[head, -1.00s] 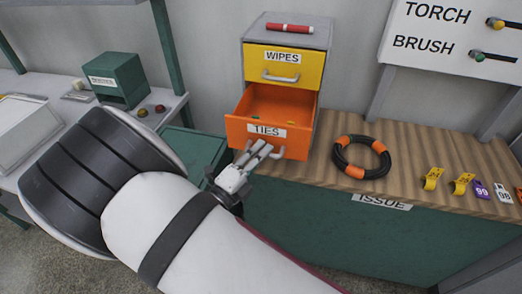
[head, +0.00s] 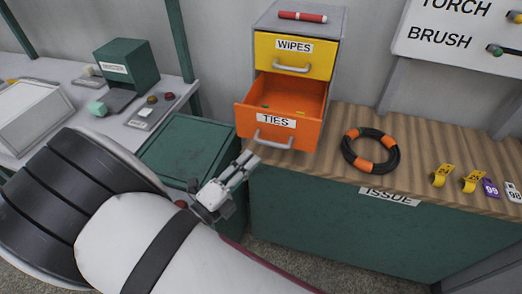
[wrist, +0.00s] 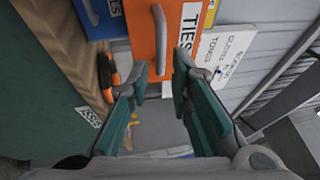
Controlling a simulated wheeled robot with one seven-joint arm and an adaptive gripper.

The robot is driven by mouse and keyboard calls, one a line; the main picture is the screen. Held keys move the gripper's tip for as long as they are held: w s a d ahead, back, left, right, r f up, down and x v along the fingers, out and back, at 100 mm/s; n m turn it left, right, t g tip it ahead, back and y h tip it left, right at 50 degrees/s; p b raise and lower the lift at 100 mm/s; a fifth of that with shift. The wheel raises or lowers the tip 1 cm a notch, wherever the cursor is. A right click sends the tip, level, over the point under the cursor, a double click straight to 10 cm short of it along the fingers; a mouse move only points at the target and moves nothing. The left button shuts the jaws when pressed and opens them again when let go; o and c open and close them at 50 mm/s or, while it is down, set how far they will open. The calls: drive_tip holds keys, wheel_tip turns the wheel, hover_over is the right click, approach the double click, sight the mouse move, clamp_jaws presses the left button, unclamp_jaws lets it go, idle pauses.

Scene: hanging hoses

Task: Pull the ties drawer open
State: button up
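The orange ties drawer (head: 250,122) stands pulled out of the grey cabinet (head: 338,60), with its inside and a few small coloured pieces showing. Its grey handle (head: 273,143) is on the front, under the TIES label. My gripper (head: 247,160) is just left of and below the handle in the head view, apart from it. In the wrist view my gripper (wrist: 161,72) has its two fingers spread with nothing between the pads. The handle (wrist: 160,38) shows just beyond the fingertips, against the orange front.
The closed yellow wipes drawer (head: 310,68) is above, with a red marker (head: 302,16) on the cabinet top. A black and orange hose coil (head: 370,152) lies to the right on the wooden counter (head: 325,165). A green bin (head: 185,150) stands left of the counter.

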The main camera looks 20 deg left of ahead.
drive_tip(key=shift+v, duration=1.85)
